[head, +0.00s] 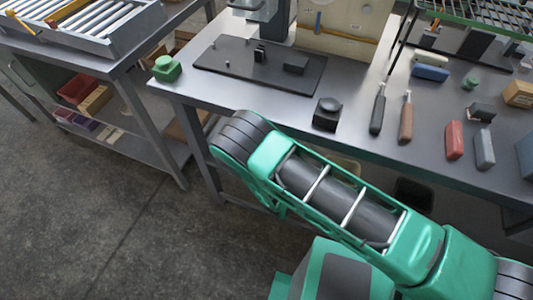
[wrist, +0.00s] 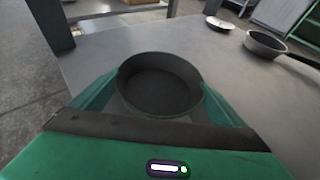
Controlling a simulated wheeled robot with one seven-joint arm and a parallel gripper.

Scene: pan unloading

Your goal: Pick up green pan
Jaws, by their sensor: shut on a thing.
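A round, dark grey, deep pan (wrist: 160,98) sits between the two green fingers of my gripper (wrist: 160,85) in the wrist view. Its open mouth faces up and its inside looks empty. The fingers lie against its left and right sides, and my gripper is shut on it. The near lower part is hidden by my gripper body. I cannot tell whether its bottom touches the grey tabletop (wrist: 115,55). Neither the pan nor my gripper shows in the head view, where only my green arm is seen.
A roller conveyor (head: 85,20) is at upper left.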

